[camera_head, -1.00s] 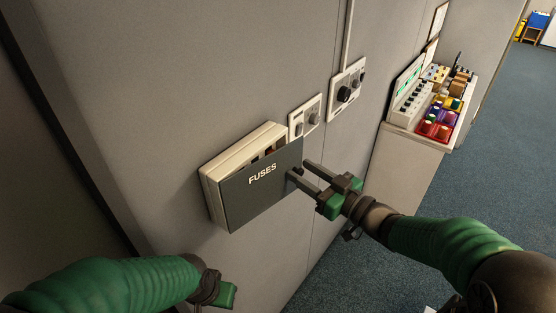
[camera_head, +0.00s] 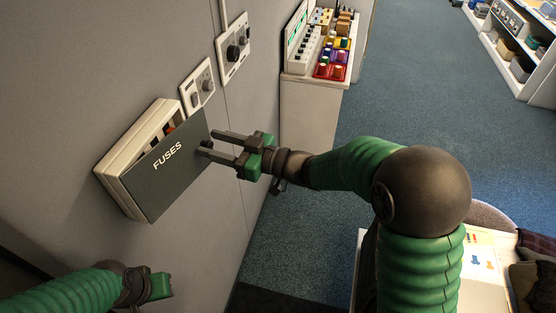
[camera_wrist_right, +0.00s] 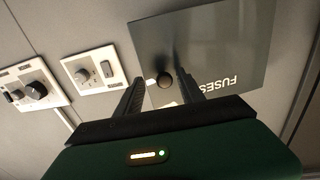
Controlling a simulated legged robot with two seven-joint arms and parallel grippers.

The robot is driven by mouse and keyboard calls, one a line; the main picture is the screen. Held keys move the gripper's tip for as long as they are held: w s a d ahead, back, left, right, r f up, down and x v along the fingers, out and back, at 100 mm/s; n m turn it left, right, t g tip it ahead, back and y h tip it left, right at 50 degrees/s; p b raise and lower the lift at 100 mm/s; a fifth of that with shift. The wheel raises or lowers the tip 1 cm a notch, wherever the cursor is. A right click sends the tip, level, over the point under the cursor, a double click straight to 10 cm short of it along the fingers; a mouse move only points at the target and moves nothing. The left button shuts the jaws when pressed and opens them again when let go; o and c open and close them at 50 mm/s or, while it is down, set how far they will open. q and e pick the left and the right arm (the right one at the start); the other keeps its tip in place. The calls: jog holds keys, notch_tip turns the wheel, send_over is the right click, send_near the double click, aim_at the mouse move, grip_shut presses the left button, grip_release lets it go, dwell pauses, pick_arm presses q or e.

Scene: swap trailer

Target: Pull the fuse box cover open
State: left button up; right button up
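The fuse box (camera_head: 115,185) is a cream box on the grey wall at left in the head view. Its dark grey cover (camera_head: 180,185), lettered FUSES, stands ajar, with a gap along its top edge showing parts inside. A small dark knob (camera_head: 206,145) sits near the cover's right edge; it also shows in the right wrist view (camera_wrist_right: 164,80). My right gripper (camera_head: 211,147) is open, its two fingers apart on either side of the knob; contact is not clear.
A switch plate (camera_head: 198,87) and a dial plate (camera_head: 233,50) are on the wall right of the box. A cabinet (camera_head: 305,115) bears coloured controls. Shelves (camera_head: 510,50) stand at far right. Blue carpet is clear between; a light surface with papers (camera_head: 485,265) is at lower right.

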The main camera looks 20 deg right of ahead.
jog(key=shift+v, duration=1.95)
jog(key=p+v, duration=0.1)
jog(key=v, duration=1.1)
jog(key=shift+s, duration=0.4)
